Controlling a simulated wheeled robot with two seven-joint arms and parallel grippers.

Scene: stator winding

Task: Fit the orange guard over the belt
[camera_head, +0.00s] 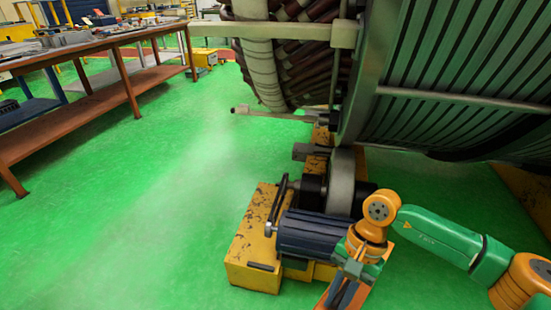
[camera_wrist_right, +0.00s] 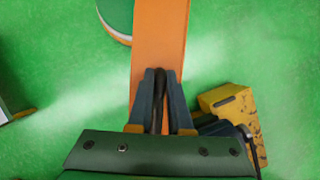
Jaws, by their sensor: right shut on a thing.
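The orange guard (camera_wrist_right: 160,35) is a long flat orange piece running up from between my right fingers in the right wrist view. My right gripper (camera_wrist_right: 160,78) is shut on a dark handle on it. In the head view my right gripper (camera_head: 346,288) is low, in front of the dark blue ribbed motor (camera_head: 308,232), with orange showing around it at the bottom edge. A pale grey wheel or band (camera_head: 341,182) stands behind the motor, under the large drum; I cannot tell whether this is the belt. My left gripper is not in view.
The motor sits on a worn yellow base (camera_head: 252,240), also at right in the wrist view (camera_wrist_right: 228,102). The large ribbed stator (camera_head: 450,70) overhangs it, with a bar (camera_head: 270,115) jutting left. A workbench (camera_head: 100,45) stands at left. Green floor between is clear.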

